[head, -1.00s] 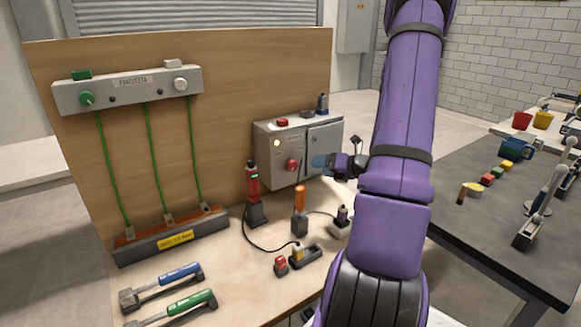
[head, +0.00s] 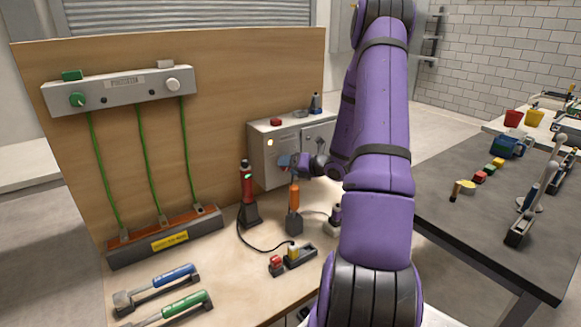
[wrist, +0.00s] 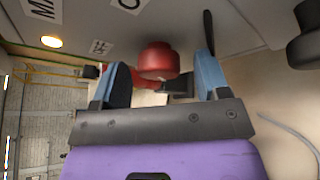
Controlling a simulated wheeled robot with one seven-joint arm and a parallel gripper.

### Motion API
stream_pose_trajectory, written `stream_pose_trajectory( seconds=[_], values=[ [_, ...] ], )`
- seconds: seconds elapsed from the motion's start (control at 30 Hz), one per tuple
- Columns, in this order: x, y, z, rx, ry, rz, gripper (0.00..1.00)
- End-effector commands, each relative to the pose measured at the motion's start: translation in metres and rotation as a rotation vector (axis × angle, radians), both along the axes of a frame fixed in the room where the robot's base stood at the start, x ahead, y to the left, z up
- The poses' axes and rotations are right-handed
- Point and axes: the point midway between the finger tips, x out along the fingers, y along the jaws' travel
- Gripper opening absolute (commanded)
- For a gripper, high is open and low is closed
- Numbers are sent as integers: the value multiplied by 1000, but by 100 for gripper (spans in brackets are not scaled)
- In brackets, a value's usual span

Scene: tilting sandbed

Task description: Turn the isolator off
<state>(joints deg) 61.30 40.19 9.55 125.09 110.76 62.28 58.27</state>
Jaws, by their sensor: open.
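The isolator is a grey box (head: 262,158) on the bench against the wooden board. In the wrist view its red round knob (wrist: 158,58) sticks out from the grey panel, between the two blue fingers of my gripper (wrist: 162,75). The fingers are apart, with gaps on both sides of the knob; I cannot tell how far they reach along it. In the head view my gripper (head: 285,161) is in front of the box face and hides the knob.
A red-and-black tool (head: 248,192) and an orange-handled tool (head: 294,205) stand on the bench just in front of the box. Hammers (head: 160,288) lie at the bench's front left.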

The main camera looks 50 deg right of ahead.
Motion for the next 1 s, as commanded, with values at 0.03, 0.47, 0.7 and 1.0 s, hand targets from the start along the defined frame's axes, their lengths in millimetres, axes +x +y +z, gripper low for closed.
stream_pose_trajectory(
  seconds=[0.03, 0.47, 0.7, 1.0],
  values=[
    [0, 0, 0, 0, 0, 0, 69],
    [0, 0, 0, -1, 0, 2, 20],
    [0, 1, 0, -30, 6, 4, 20],
    [1, 2, 2, -196, 47, 3, 20]
  ],
)
